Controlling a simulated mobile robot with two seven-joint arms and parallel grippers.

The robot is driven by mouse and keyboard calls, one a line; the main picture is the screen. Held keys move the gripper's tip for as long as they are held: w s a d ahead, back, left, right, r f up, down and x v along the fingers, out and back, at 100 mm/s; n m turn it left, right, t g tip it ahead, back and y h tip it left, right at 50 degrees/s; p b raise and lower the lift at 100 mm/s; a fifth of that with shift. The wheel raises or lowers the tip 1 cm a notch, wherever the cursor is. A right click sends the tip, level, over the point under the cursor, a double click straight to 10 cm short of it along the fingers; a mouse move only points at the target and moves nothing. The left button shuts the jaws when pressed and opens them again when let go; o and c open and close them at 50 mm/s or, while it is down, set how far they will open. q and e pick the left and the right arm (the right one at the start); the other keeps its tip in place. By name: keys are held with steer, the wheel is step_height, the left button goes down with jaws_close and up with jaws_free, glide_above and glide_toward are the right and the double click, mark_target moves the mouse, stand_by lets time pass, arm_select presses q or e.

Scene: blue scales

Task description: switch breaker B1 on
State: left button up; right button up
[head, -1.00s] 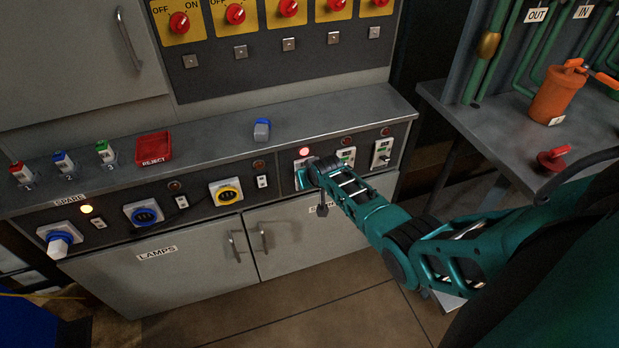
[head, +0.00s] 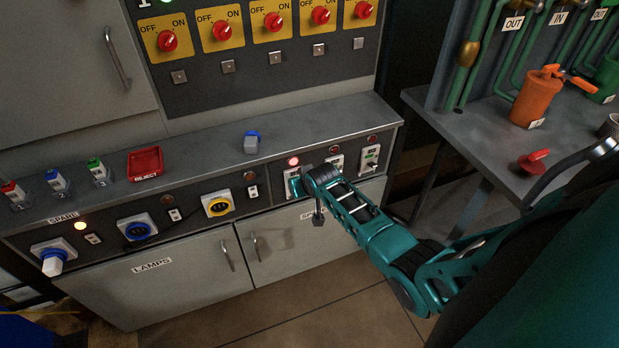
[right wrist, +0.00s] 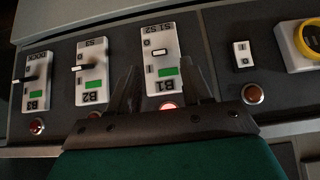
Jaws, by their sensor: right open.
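Breaker B1 (right wrist: 162,82) is a white plate with a green label and a small pale lever (right wrist: 159,52) in the right wrist view, which is upside down. I cannot tell the lever's exact setting. My right gripper (right wrist: 160,66) is open and empty, its dark fingers on either side of B1's plate; contact with the lever is not clear. A lit red lamp (right wrist: 169,106) is partly behind it. In the head view, the right gripper (head: 299,184) hides most of B1 (head: 292,176). My left gripper is not in view.
Breakers B2 (right wrist: 92,70) and B3 (right wrist: 37,80) stand beside B1. A small rocker switch (right wrist: 241,55) and a yellow socket (right wrist: 300,40) are on its other side.

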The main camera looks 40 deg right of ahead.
steer(key=v, duration=0.8)
stand_by(0.5)
steer(key=s+a+n+t+y, duration=0.3)
steer(key=s+a+n, duration=0.2)
steer(key=s+a, duration=1)
steer(key=s, duration=0.3)
steer(key=shift+s+a+f+y, duration=0.2)
steer(key=shift+s+a+y, duration=0.1)
steer(key=shift+y, duration=0.1)
stand_by(0.7)
